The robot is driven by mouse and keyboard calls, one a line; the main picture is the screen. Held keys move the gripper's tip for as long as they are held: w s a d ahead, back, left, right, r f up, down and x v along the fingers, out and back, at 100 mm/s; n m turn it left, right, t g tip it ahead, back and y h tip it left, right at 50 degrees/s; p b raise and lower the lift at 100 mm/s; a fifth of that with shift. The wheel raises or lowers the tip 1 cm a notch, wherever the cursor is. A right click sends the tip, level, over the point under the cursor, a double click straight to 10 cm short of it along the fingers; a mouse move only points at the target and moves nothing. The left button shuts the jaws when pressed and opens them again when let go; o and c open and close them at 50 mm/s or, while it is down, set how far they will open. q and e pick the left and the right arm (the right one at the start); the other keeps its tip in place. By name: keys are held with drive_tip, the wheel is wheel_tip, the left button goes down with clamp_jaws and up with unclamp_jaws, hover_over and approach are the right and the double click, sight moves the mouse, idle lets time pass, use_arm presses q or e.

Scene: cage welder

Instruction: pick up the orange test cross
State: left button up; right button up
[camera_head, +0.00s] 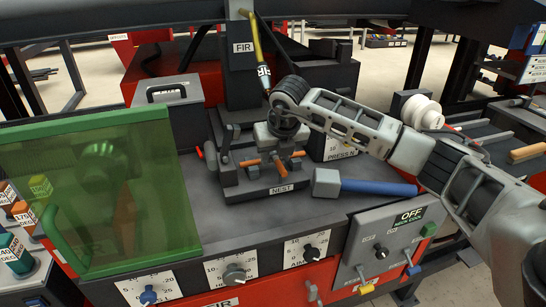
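The orange test cross (278,164) appears to sit low in the dark fixture labelled NEST (282,189). Only short orange ends show, to the left, front and right of a grey block. My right arm comes in from the right, and its gripper (281,136) points down right over the middle of the nest. The wrist and the grey parts hide the fingertips and the centre of the cross. I cannot tell whether the fingers touch it. My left gripper is not in view.
A hammer with a blue handle (380,187) lies right of the nest. A green see-through guard (100,190) stands at the left. A dark column labelled FIR (243,70) rises behind the nest. Dials (235,274) line the front panel. Bare bench lies left of the nest.

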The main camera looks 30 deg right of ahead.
drive_tip(key=shift+f, duration=0.1)
clamp_jaws()
drive_tip(key=shift+r, duration=0.2)
